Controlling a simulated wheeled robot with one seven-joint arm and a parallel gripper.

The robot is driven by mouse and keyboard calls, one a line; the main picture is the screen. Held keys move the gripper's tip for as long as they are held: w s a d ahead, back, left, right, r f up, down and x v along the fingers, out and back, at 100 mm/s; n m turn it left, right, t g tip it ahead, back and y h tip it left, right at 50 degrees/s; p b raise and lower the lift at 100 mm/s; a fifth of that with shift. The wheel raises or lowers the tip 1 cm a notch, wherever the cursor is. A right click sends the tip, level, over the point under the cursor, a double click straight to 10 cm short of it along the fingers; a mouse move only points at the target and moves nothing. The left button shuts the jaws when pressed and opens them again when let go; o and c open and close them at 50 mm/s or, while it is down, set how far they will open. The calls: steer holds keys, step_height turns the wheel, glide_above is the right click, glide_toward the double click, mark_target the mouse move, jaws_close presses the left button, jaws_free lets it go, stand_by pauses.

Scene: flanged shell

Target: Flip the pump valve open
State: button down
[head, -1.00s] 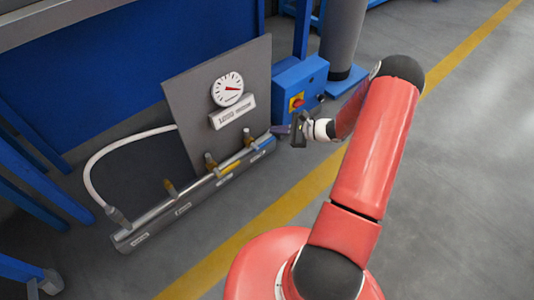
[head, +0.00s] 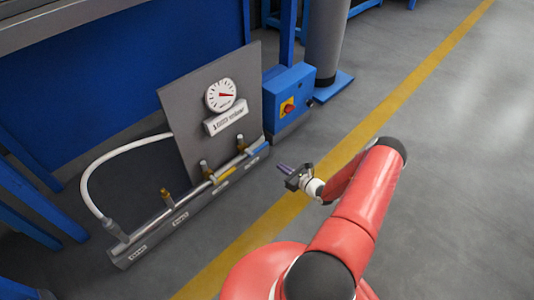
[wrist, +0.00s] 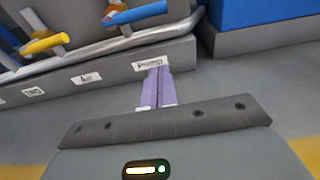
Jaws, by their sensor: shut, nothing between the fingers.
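The pump valve is the one with the blue handle (head: 257,147), at the right end of the pipe manifold (head: 150,232). In the wrist view, its blue handle (wrist: 137,13) lies roughly along the pipe, above a label (wrist: 152,62) that seems to read "Pump". My gripper (head: 284,168) is shut and empty, to the right of the manifold and apart from it. In the wrist view, its two purple fingers (wrist: 157,73) are together, their tips overlapping the label in the picture. The handle is clear of the fingers.
A yellow-handled valve (head: 221,175) and another valve (head: 167,197) sit farther left along the pipe. A gauge (head: 221,95) is on the grey panel behind. A blue switch box (head: 290,98) stands behind right. Open floor lies to the right.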

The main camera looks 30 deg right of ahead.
steer(key=b+x, duration=0.1)
steer(key=x, duration=0.8)
steer(key=shift+w+a+f, duration=0.1)
steer(key=shift+a, duration=0.05)
step_height(320, 180, up, 4)
steer(key=shift+d, duration=0.25)
